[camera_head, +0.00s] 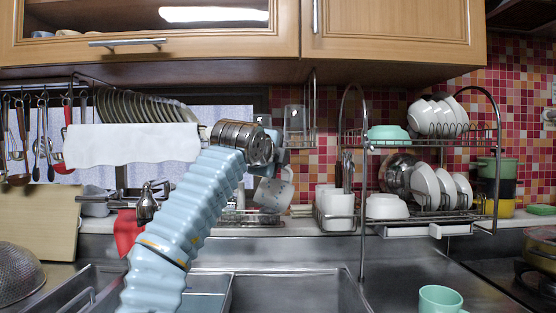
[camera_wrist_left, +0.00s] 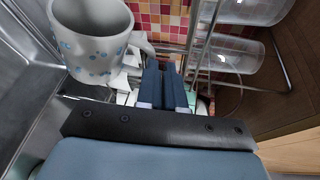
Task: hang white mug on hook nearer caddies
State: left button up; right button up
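The white mug (camera_head: 273,193) with blue dots hangs tilted in the middle of the head view, just below my left gripper (camera_head: 279,155). In the left wrist view the mug (camera_wrist_left: 92,42) is large at the upper left, its handle side toward the fingers. My left gripper (camera_wrist_left: 163,85) has its two dark fingers close together, and their tips meet the mug's handle. The white caddies (camera_head: 338,210) stand to the right of the mug, with utensils upright in them. The hook is not clearly visible; my left arm covers part of the wall behind. My right gripper is out of view.
A wire dish rack (camera_head: 420,215) with bowls stands right of the caddies. Glasses (camera_head: 294,118) sit in a small rack above. Utensils hang from the rail (camera_head: 40,88) at the left. A green cup (camera_head: 440,299) is at the front right. The sink (camera_head: 290,292) lies below.

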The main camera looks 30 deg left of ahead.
pick_arm(q)
jog(key=shift+w+f, duration=0.1)
jog(key=shift+f, duration=0.3)
jog(key=shift+c, duration=0.2)
jog(key=shift+s+d+f+b, duration=0.1)
jog(key=shift+s+d+b, duration=0.15)
jog(key=shift+b, duration=0.15)
jog(key=shift+c, duration=0.7)
jog(key=shift+s+d+b, duration=0.5)
jog(key=shift+s+d, duration=0.1)
jog(key=shift+s, duration=0.2)
jog(key=o, duration=0.7)
jog(key=shift+s+d+r, duration=0.2)
jog(key=shift+s+r, duration=0.05)
jog(key=shift+s, duration=0.25)
jog(key=shift+c, duration=0.2)
jog(key=shift+o, duration=0.8)
jog(key=shift+s+d, duration=0.1)
jog(key=shift+s, duration=0.1)
jog(key=s+d+b, duration=0.1)
jog(key=s+d, duration=0.1)
jog(key=s, duration=0.1)
jog(key=s+d+b, duration=0.1)
jog(key=s, duration=0.1)
jog(key=shift+r+b, duration=0.15)
jog(key=shift+b, duration=0.15)
jog(key=shift+a, duration=0.1)
